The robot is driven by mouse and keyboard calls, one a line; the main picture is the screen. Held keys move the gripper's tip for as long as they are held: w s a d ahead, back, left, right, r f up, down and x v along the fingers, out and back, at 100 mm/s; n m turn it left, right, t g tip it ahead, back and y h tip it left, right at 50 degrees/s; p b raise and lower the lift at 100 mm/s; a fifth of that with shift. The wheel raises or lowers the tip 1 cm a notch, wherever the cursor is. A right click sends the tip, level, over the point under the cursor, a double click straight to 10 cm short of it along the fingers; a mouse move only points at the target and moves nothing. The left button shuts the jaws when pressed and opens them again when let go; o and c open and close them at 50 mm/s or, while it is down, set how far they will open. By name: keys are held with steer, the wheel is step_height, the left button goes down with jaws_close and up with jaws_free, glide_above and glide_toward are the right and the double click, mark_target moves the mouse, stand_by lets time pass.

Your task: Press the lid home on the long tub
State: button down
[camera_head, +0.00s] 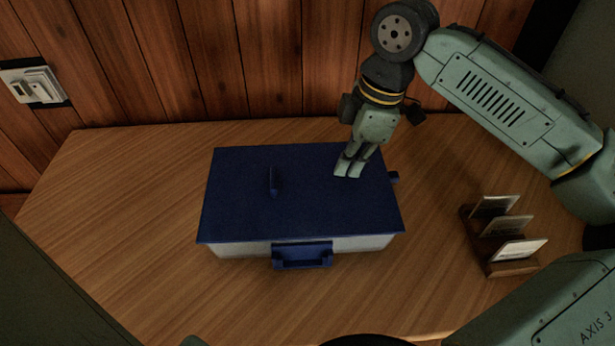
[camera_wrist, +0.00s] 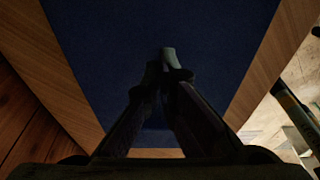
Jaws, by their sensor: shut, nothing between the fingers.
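The long tub (camera_head: 345,244) is pale grey and stands on the wooden table. A blue latch (camera_head: 302,255) hangs at the front, and a blue tab (camera_head: 393,177) sticks out on the right side. My gripper (camera_head: 347,172) points down at the lid's back right part, with its fingers together and empty. I cannot tell whether the tips touch the lid. In the wrist view, the closed fingertips (camera_wrist: 167,60) show over the blue lid (camera_wrist: 110,30).
A wooden rack (camera_head: 512,266) with several upright cards stands to the right of the tub. The table (camera_head: 130,210) is clear to the left of the tub. A wood-panelled wall (camera_head: 220,60) with a switch plate (camera_head: 35,84) rises behind.

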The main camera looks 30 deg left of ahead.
step_height(320, 180, up, 5)
steer(key=p, duration=0.4)
steer(key=shift+f, duration=0.2)
steer(key=shift+s, duration=0.1)
